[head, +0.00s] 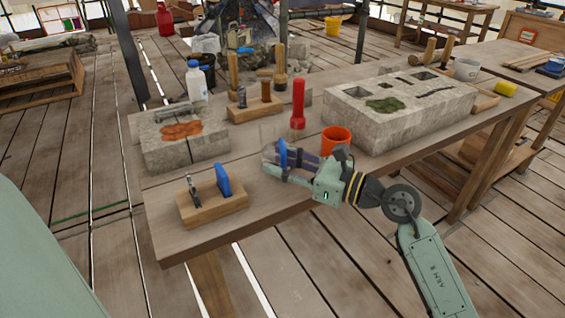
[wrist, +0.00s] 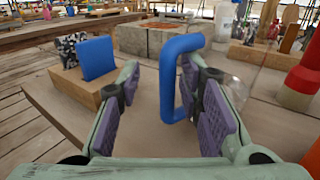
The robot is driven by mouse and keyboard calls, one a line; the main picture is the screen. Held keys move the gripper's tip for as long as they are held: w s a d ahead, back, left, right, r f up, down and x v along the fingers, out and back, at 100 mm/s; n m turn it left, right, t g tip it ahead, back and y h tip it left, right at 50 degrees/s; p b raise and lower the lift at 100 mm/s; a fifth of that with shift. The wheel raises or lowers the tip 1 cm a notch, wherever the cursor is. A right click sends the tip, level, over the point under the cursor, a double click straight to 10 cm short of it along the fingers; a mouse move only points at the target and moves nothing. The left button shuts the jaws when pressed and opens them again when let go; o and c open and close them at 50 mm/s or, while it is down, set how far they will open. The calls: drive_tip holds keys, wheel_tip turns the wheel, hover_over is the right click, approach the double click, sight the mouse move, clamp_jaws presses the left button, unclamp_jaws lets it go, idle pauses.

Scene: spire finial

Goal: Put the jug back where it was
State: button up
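The jug looks clear, with a big blue loop handle (head: 283,154); its see-through body is hard to make out. It is at the table's front edge, left of the orange cup. My gripper (head: 277,162) is around the handle, low over the table. In the wrist view the upright handle (wrist: 168,85) stands between my gripper's fingers (wrist: 160,72), closer to the right finger. The fingers are wide apart, with a clear gap on the left side of the handle. Whether the right finger touches the handle I cannot tell.
A wooden block (head: 212,207) holding a blue plate and a small tool is left of my gripper. An orange cup (head: 337,140) and a red flashlight (head: 298,104) stand close behind. Stone blocks (head: 186,150) (head: 400,112) occupy the back. Bare tabletop (head: 232,165) lies between.

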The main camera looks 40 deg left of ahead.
drive_tip(key=w+d, duration=0.2)
drive_tip(key=d, duration=1)
